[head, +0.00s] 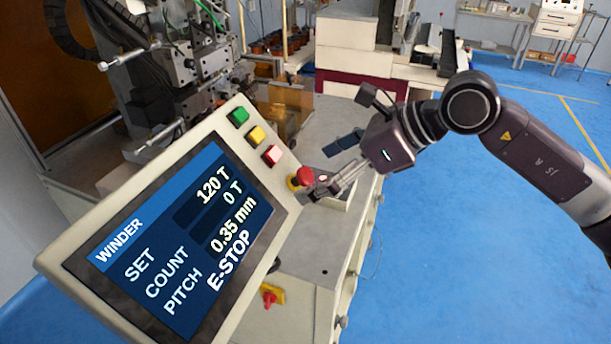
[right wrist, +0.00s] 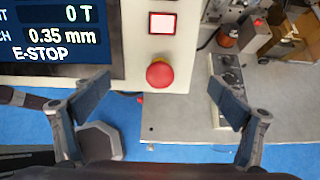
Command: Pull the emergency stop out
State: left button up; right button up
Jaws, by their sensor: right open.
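The emergency stop (head: 304,176) is a red mushroom button on a yellow base at the lower right edge of the tilted winder panel. In the right wrist view the red button (right wrist: 160,73) sits above and between my open fingers, apart from both. My right gripper (head: 318,191) is close to the button in the head view, coming from the right. Its fingers (right wrist: 160,98) are wide apart and empty in the right wrist view. The panel screen (head: 175,240) reads "E-STOP", with set 120 T, count 0 T and pitch 0.35 mm. My left gripper is not in view.
Green (head: 238,116), yellow (head: 257,135) and lit red-white (head: 272,155) buttons line the panel edge above the stop. A red and yellow switch (head: 270,296) is on the cabinet below. Winding machinery (head: 180,70) stands behind the panel. Blue floor (head: 470,220) is open at right.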

jog(key=v, duration=0.4)
jog(key=shift+s, duration=0.1)
